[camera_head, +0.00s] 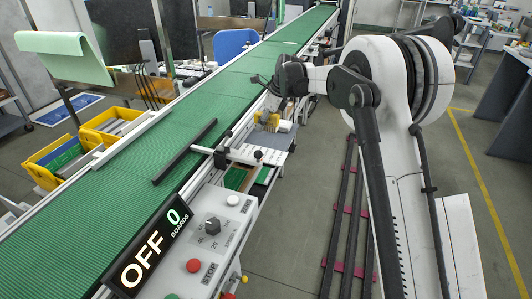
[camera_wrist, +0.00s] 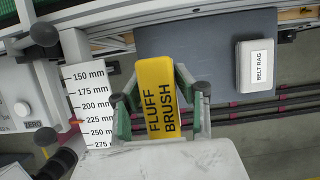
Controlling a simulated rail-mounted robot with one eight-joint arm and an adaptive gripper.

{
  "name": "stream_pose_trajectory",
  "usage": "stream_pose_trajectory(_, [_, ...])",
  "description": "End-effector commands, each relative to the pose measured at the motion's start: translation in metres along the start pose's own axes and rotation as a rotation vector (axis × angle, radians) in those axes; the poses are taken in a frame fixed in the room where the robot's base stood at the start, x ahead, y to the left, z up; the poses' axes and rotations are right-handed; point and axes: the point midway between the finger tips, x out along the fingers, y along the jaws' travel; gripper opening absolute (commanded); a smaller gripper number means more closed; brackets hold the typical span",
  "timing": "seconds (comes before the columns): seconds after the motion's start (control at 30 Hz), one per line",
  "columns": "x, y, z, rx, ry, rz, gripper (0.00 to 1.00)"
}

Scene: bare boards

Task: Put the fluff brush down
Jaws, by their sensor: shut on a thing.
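The fluff brush (camera_wrist: 158,95) is a yellow block with black lettering. In the wrist view it lies between the two fingers of my gripper (camera_wrist: 160,98), which is shut on it. In the head view the yellow brush (camera_head: 268,120) shows small beside the belt, below my gripper (camera_head: 272,108). A dark grey shelf (camera_wrist: 205,55) lies behind the brush in the wrist view; the same grey surface (camera_head: 275,139) is beside the conveyor in the head view. I cannot tell whether the brush touches it.
A white belt rag (camera_wrist: 256,65) rests on the shelf's right part. A millimetre scale (camera_wrist: 92,105) stands left of the brush. The green conveyor (camera_head: 140,185) runs alongside, with a black bar (camera_head: 185,152) across it. The control panel (camera_head: 205,235) is nearer. Shelf between brush and rag is clear.

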Motion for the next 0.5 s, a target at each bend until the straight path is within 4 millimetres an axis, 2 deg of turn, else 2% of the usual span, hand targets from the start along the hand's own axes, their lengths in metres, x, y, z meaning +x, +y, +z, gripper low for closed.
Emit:
stream_pose_trajectory(0.27, [0.001, 0.000, -0.001, 0.000, 0.000, 0.001, 0.00])
stream_pose_trajectory(0.37, [0.007, 0.000, -0.003, -0.001, 0.000, 0.001, 0.00])
stream_pose_trajectory(0.5, [0.026, 0.000, -0.011, -0.001, 0.000, 0.001, 0.00])
